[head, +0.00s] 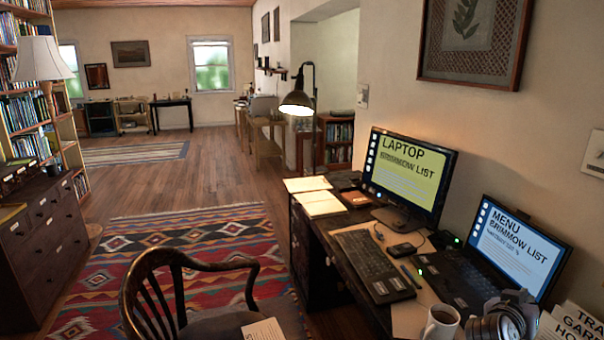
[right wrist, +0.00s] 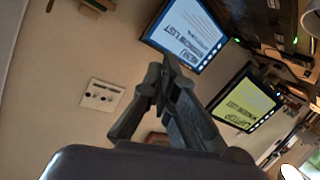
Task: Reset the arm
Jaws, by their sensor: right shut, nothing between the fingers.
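My right gripper (right wrist: 163,75) shows in the right wrist view, its dark fingers together with nothing between them. It points towards the wall and the screens, which appear turned and tilted in that view. My left gripper is not in view.
A wooden chair (head: 190,300) stands in front. A drawer cabinet (head: 42,240) is at left. The rug and floor beyond look clear.

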